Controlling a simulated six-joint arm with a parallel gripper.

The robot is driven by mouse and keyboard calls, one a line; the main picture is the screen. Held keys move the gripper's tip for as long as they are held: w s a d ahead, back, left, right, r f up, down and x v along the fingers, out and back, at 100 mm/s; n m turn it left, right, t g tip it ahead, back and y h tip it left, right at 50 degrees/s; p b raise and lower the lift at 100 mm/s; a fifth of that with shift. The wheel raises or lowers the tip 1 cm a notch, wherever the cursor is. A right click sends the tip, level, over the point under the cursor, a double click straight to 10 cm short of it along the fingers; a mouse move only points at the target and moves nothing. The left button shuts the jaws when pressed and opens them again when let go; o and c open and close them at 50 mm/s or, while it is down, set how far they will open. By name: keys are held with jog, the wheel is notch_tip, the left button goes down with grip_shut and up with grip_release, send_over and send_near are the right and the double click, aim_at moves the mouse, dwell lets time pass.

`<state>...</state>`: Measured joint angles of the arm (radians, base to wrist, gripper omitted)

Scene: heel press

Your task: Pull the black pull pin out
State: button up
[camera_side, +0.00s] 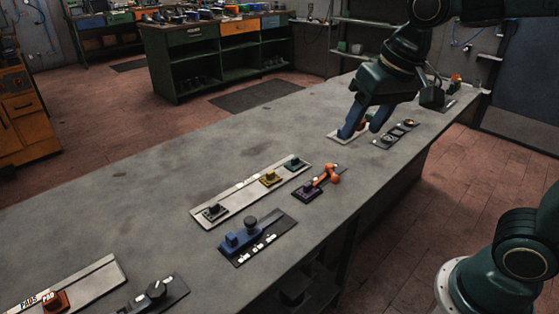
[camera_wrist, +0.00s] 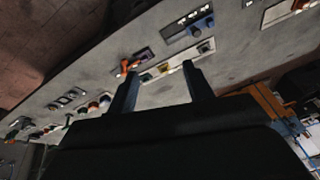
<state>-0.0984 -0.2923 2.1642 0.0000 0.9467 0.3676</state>
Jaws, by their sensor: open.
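I cannot tell for sure which part is the black pull pin. A small black piece (camera_side: 215,211) sits at the near end of a pale strip (camera_side: 238,197), in line with a yellow piece (camera_side: 270,178) and a green piece (camera_side: 294,164). Another black part, a round knob (camera_side: 250,222), stands by a blue block (camera_side: 238,240). My gripper (camera_side: 362,129) is open, with blue fingers, over the far part of the bench, well apart from both. In the wrist view my gripper (camera_wrist: 160,78) has its fingers spread, and the black piece (camera_wrist: 205,47) shows beyond them.
An orange lever (camera_side: 330,174) on a dark base stands right of the pale strip. A dark panel with round parts (camera_side: 396,134) lies beside my gripper. A panel with a dark dial (camera_side: 156,290) is at the near end. The bench's left side (camera_side: 130,195) is clear.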

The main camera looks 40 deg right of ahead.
jog(key=w+a+f+m+g, duration=0.1)
jog(key=w+a+f+m, duration=0.15)
jog(key=w, duration=0.35)
jog(key=w+a+f+m+g, duration=0.1)
jog(key=w+a+f, duration=0.2)
jog(key=w, duration=0.3)
jog(key=m+g, duration=0.2)
jog(key=m, duration=0.1)
send_over(250, 220)
notch_tip(250, 220, down, 10)
jog(key=r, duration=0.1)
jog(key=shift+f+n, duration=0.25)
jog(key=shift+f, duration=0.1)
notch_tip(250, 220, down, 14)
jog(key=shift+r, duration=0.25)
